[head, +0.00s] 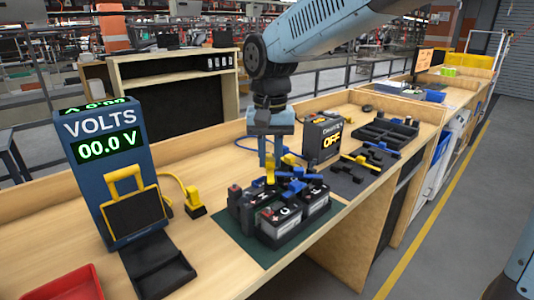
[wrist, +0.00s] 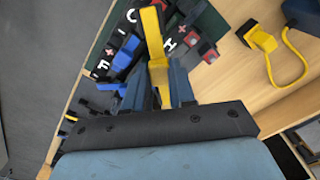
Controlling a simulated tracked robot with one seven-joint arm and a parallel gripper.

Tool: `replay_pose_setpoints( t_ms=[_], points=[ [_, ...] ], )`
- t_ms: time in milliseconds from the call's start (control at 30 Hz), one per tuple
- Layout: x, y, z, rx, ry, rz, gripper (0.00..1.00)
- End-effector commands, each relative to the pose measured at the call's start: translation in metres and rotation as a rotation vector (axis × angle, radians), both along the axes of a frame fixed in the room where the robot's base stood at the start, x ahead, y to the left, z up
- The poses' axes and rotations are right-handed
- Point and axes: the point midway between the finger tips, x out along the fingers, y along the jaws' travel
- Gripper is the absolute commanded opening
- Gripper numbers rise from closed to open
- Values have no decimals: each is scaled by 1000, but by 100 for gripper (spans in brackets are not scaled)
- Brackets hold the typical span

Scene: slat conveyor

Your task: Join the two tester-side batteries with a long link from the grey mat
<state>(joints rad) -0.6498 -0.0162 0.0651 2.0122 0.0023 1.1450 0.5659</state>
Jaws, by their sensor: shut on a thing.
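My gripper (head: 274,160) is over the batteries, fingers pointing down. It is shut on a yellow link (wrist: 152,35), which stretches forward from between the fingers in the wrist view; its yellow also shows in the head view (head: 270,172). The black batteries (head: 282,218) have red and dark terminals and stand in a group on a dark green mat (head: 245,245). Blue links (head: 298,187) lie across some of their tops. Whether the held link touches any terminal is unclear. The grey mat (head: 345,178) on the right holds another yellow link (head: 361,161).
The blue tester (head: 108,170) reads 00.0 V at the left; its yellow plug (head: 195,204) is on the bench. A red tray (head: 65,288) lies front left. A charger box reading OFF (head: 323,136) and a black organiser (head: 388,131) stand beyond the batteries.

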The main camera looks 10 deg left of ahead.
Motion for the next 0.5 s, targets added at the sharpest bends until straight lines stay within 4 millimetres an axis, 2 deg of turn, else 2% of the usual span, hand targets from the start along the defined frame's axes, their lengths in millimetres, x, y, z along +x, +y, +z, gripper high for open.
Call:
replay_pose_setpoints(
  t_ms=[267,500],
  points=[
    [-5,6,-1,0,0,15,0],
    [-5,7,-15,-2,2,18,0]
  ],
)
